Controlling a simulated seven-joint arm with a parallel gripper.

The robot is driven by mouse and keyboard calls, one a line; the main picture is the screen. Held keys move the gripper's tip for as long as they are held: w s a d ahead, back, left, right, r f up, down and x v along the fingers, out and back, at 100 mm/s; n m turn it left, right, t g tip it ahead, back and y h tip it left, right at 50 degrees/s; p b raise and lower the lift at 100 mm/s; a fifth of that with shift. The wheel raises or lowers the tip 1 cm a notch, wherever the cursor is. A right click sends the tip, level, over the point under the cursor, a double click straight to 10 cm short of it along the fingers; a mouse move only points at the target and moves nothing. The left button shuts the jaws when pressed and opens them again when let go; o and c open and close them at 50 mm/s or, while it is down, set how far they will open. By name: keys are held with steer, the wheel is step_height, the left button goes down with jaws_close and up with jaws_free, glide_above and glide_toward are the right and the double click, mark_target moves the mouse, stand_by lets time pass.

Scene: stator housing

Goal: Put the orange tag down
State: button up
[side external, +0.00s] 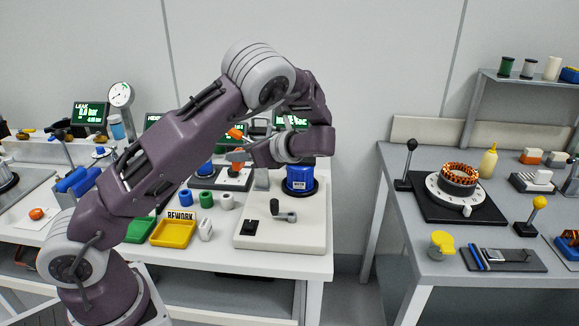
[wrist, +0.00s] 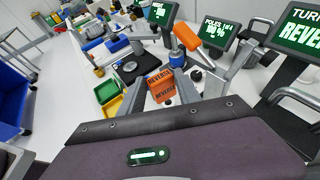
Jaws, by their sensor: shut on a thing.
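The orange tag (wrist: 161,88), printed with REVERSE, sits between the fingers of my gripper (wrist: 168,97) in the wrist view. My gripper is shut on it and holds it above the white bench. In the side external view, an orange patch, likely the tag (side external: 238,156), shows at the end of my gripper (side external: 243,157), small and partly hidden. It is over the middle of the left bench, left of the blue housing (side external: 300,179). I cannot tell how high the tag is above the bench.
An orange-handled lever (wrist: 186,36) and display screens (wrist: 213,33) stand close beyond my gripper. A yellow REWORK tray (side external: 173,233), a green tray (side external: 141,229) and small green and white cylinders (side external: 227,201) stand on the bench. A crank plate (side external: 281,229) lies at the right.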

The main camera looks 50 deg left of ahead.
steer(key=w+a+r+m+t, duration=0.55)
steer(key=w+r+t, duration=0.2)
steer(key=r, duration=0.35)
steer(key=w+d+f+m+t+h, duration=0.3)
steer(key=w+d+m+t+h, duration=0.45)
steer(key=m, duration=0.35)
steer(key=shift+t, duration=0.4)
steer(key=f, duration=0.6)
steer(key=d+f, duration=0.1)
steer(key=f, duration=0.2)
steer(key=shift+s+f, duration=0.1)
steer(key=shift+f, duration=0.2)
steer(key=o, duration=1.3)
steer(key=shift+o, duration=0.2)
steer(key=shift+d, duration=0.1)
